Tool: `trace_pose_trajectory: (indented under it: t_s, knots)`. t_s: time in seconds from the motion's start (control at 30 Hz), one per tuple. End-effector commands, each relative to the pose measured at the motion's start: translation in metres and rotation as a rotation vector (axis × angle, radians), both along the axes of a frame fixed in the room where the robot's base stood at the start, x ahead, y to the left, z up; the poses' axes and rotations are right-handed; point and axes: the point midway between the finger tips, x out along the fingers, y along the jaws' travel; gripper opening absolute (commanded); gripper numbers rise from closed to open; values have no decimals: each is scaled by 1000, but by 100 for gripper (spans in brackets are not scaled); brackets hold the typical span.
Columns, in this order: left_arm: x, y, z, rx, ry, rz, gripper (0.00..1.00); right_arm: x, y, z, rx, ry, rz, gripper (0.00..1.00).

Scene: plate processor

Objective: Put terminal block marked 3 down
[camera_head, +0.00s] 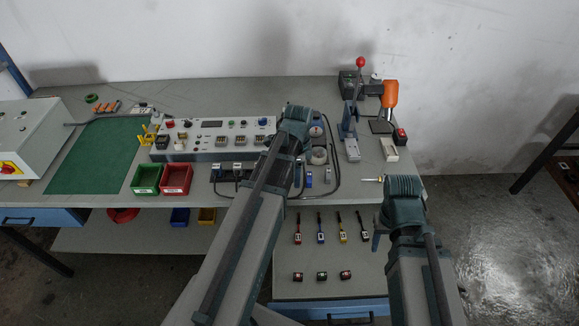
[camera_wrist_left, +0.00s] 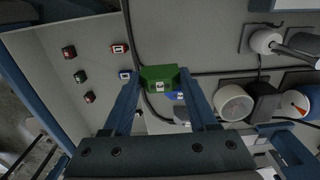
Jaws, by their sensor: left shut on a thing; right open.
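A green terminal block (camera_wrist_left: 158,76) with a white label sits between the fingers of my left gripper (camera_wrist_left: 158,95) in the left wrist view. The mark on its label is too small to read. A blue part (camera_wrist_left: 178,95) shows just behind it. In the head view my left wrist (camera_head: 293,130) is over the bench, right of the control panel, and hides the fingers and the block. Whether the block touches anything below cannot be told. My right gripper (camera_head: 378,238) is open near the bench's front right edge, partly hidden by its wrist.
A control panel (camera_head: 212,141), a green bin (camera_head: 146,179) and a red bin (camera_head: 176,179) stand left of my left arm. A red-knobbed press (camera_head: 352,120) stands back right. The lower drawer (camera_head: 320,255) holds several handled tools and small labelled blocks. Black cables loop nearby.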

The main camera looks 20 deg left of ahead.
Motion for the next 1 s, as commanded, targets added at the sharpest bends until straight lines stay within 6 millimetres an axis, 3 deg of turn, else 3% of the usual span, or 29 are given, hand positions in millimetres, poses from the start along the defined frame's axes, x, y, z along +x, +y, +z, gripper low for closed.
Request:
trace_pose_trajectory:
  t_s: [0.2,0.5,0.73,1.0]
  knots:
    - [-28,-47,6,0,0,-5,0,0,0,6,0,0,0,50]
    - [-50,-92,10,0,0,-2,0,0,0,10,0,0,0,50]
    - [-56,-106,11,0,0,0,0,0,0,11,0,0,0,50]
    - [-57,-101,2,0,0,17,0,0,0,2,0,0,0,50]
